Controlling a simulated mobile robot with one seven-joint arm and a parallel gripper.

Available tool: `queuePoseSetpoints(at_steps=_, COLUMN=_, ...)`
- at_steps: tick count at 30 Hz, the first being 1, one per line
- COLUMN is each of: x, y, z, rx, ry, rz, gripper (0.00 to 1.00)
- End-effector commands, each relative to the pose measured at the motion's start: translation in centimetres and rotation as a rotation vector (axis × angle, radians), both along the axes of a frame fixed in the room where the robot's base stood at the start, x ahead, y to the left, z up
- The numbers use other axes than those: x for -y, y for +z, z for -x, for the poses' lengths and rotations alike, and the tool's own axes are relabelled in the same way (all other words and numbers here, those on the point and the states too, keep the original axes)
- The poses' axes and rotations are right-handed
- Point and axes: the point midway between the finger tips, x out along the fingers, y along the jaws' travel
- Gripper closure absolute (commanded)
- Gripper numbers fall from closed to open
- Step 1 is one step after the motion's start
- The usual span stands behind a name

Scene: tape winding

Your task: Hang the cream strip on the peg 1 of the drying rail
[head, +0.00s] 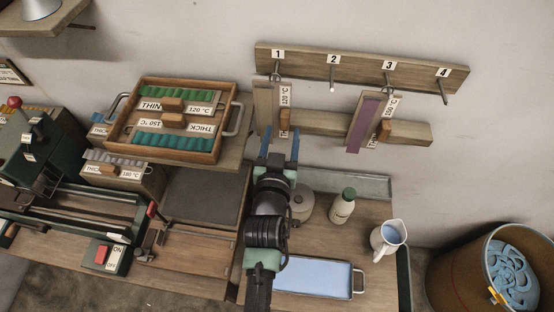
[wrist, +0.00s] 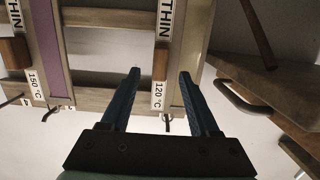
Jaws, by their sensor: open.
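The cream strip (head: 264,106) hangs upright below peg 1 (head: 276,70) of the drying rail (head: 310,62), with a white 120 °C THIN tag and a small wooden block at its right side. Its top appears to be at the peg; the exact contact is too small to tell. In the wrist view, the cream strip (wrist: 196,42) shows upside down with its tag (wrist: 159,95) beside it. My gripper (head: 280,146) is open and empty just in front of the strip's lower part. In the wrist view, the open fingers (wrist: 160,72) stand either side of the tag, apart from the strip.
A purple strip (head: 367,124) hangs at peg 3. Pegs 2 and 4 are bare. A lower wooden bar (head: 411,130) runs behind the strips. Below stand a bottle (head: 342,206), a jug (head: 388,238) and a blue-filled tray (head: 314,277). A sample tray (head: 220,150) stands left.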

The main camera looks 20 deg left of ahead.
Motion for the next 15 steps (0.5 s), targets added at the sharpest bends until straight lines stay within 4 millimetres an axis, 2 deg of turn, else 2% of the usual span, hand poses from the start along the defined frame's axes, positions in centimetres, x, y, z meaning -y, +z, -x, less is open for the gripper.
queuePoseSetpoints(at_steps=9, x=1.6, y=0.5, z=5.7, rx=-0.003, ry=0.001, rz=0.0, gripper=0.38)
queuePoseSetpoints(at_steps=15, x=2.5, y=1.0, z=8.7, rx=-0.001, ry=0.0, rz=0.001, gripper=0.38)
